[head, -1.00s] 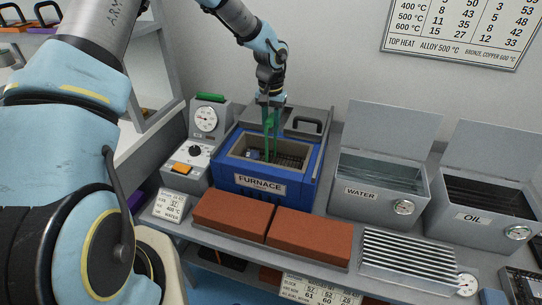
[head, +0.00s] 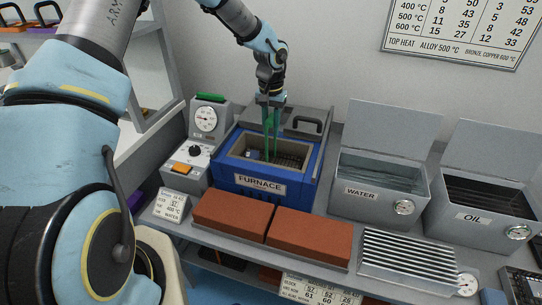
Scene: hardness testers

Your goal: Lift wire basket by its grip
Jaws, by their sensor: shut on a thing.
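The wire basket (head: 285,158) is a dark mesh sitting inside the open blue furnace (head: 262,186). A tall green grip (head: 268,140) rises from the basket above the furnace opening. My gripper (head: 268,103) points down over the furnace and is shut on the top of the green grip. A small grey piece (head: 252,154) shows at the left inside the furnace chamber. The basket's lower part is hidden by the furnace walls.
The furnace lid (head: 304,122) with a black handle lies behind the opening. A control box with a dial (head: 206,120) stands close on the left. Red bricks (head: 233,215) lie in front. The water tank (head: 378,185) and oil tank (head: 484,210) stand open to the right.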

